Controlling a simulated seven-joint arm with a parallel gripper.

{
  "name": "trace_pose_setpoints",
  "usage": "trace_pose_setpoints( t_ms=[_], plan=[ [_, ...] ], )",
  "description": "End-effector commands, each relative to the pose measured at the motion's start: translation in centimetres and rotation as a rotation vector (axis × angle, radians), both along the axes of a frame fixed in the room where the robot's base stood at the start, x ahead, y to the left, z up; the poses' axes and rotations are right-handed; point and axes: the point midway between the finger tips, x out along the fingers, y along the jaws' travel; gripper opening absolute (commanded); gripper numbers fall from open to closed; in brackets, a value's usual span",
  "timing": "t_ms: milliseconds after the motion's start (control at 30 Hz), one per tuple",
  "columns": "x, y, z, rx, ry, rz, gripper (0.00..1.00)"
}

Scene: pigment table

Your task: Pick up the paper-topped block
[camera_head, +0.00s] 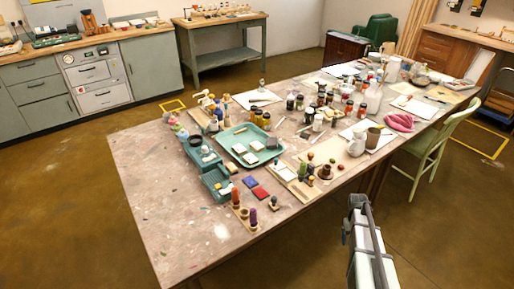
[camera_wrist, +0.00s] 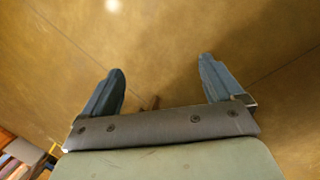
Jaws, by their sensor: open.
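Small pale-topped blocks (camera_head: 239,148) lie on the teal tray (camera_head: 228,136) on the long table; another pale one (camera_head: 250,158) lies beside them. I cannot tell for sure at this size which is the paper-topped block. My gripper (camera_wrist: 161,65) is open and empty in the wrist view, with bare brown floor beyond its fingers. In the head view my gripper (camera_head: 357,206) is at the lower right, off the table's near right edge and well apart from the tray. No block shows in the wrist view.
The long table (camera_head: 160,209) is crowded with jars, bottles and small blocks towards its middle and far end. Its near left part is mostly clear. Small teal trays (camera_head: 217,184), red and blue pieces (camera_head: 260,193) and upright pegs stand near the tray. A green chair (camera_head: 440,146) is at the right.

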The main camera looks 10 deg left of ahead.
Motion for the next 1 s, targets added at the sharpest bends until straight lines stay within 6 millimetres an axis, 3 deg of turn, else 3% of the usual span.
trace_pose_setpoints(
  t_ms=[33,100,367,500,800,1000],
  plan=[
    [2.4,-0.9,1.5,-0.012,-0.023,0.005,0.94],
    [4.7,-2.0,3.6,-0.028,-0.051,0.012,0.94],
    [12.6,-6.1,12.4,-0.093,-0.15,0.035,0.94],
    [16.4,-8.4,17.8,-0.131,-0.202,0.045,0.94],
    [22.8,-13.4,30.9,-0.222,-0.304,0.06,0.94],
    [25.5,-15.8,38.8,-0.273,-0.353,0.076,0.94]
  ],
)
